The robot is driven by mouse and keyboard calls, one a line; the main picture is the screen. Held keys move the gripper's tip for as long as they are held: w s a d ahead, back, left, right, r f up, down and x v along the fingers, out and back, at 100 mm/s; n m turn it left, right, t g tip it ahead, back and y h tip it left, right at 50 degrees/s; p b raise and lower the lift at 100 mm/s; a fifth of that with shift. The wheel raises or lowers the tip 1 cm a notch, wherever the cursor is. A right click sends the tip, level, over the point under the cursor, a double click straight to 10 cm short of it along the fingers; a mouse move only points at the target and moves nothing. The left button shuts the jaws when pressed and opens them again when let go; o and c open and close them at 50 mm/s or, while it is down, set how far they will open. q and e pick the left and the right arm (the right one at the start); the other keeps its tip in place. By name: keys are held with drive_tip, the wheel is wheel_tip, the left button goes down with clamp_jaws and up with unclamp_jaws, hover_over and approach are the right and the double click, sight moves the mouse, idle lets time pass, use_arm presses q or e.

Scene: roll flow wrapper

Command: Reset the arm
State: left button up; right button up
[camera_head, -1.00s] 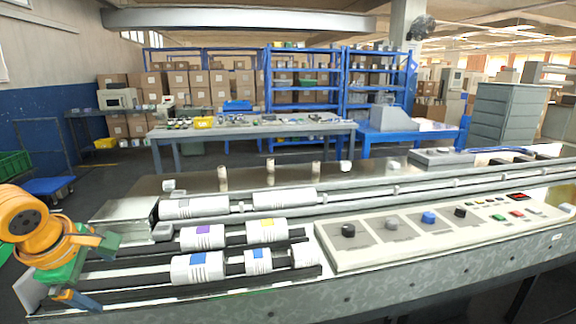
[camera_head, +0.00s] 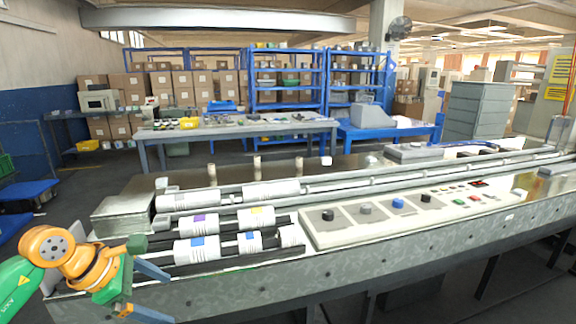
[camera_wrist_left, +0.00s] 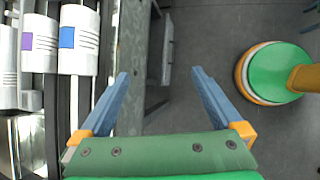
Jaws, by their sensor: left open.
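My left arm comes in from the left in the head view. Its left gripper (camera_head: 160,292) is at the lower left, in front of the wrapper machine's near edge. The two blue fingers are spread and empty, and the wrist view shows a gap between their tips (camera_wrist_left: 160,75). White rolls with a purple label (camera_head: 200,223) and a blue label (camera_head: 183,250) lie on the machine's dark rails, apart from the gripper. In the wrist view the blue-labelled roll (camera_wrist_left: 79,40) is left of the fingers. My right gripper is out of view.
The machine's grey front face (camera_head: 330,275) runs along beside the gripper. A control panel (camera_head: 400,215) with knobs is at the right. A worktable (camera_head: 240,128) and blue shelving (camera_head: 290,80) stand behind.

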use_arm(q)
drive_tip(key=w+d+f+n+t+h+p, duration=0.2)
drive_tip(key=w+d+n+h+p, duration=0.2)
drive_tip(key=d+n+h, duration=0.55)
drive_tip(key=s+a+f+n+t+y+p, duration=0.1)
drive_tip(key=a+f+n+t+y, duration=0.3)
drive_tip(key=f+n, duration=0.6)
drive_tip(key=s+f+n+t+y+p, duration=0.2)
drive_tip(key=f+n+y, duration=0.3)
drive_tip(key=f+n, duration=0.5)
drive_tip(key=s+a+f+n+g+y+p, duration=0.1)
drive_tip(key=s+f+n+g+y, duration=0.15)
drive_tip(key=s+f+n, duration=0.45)
drive_tip(key=s+a+f+n+g+y, duration=0.1)
drive_tip(key=s+f+n+g+y, duration=0.3)
drive_tip(key=s, duration=0.6)
drive_tip(key=s+d+f+n+g, duration=0.1)
drive_tip(key=s+f+n+g, duration=0.1)
drive_tip(key=s, duration=0.8)
drive_tip(key=s+d+f+n+g+h+p, duration=0.1)
drive_tip(key=s+d+f+n+g, duration=0.1)
drive_tip(key=s, duration=0.9)
wheel_tip(320, 180, down, 3)
drive_tip(key=shift+r+n+g, duration=0.1)
drive_tip(key=shift+n+g, duration=0.55)
drive_tip(key=shift+n, duration=0.6)
drive_tip(key=shift+a, duration=0.1)
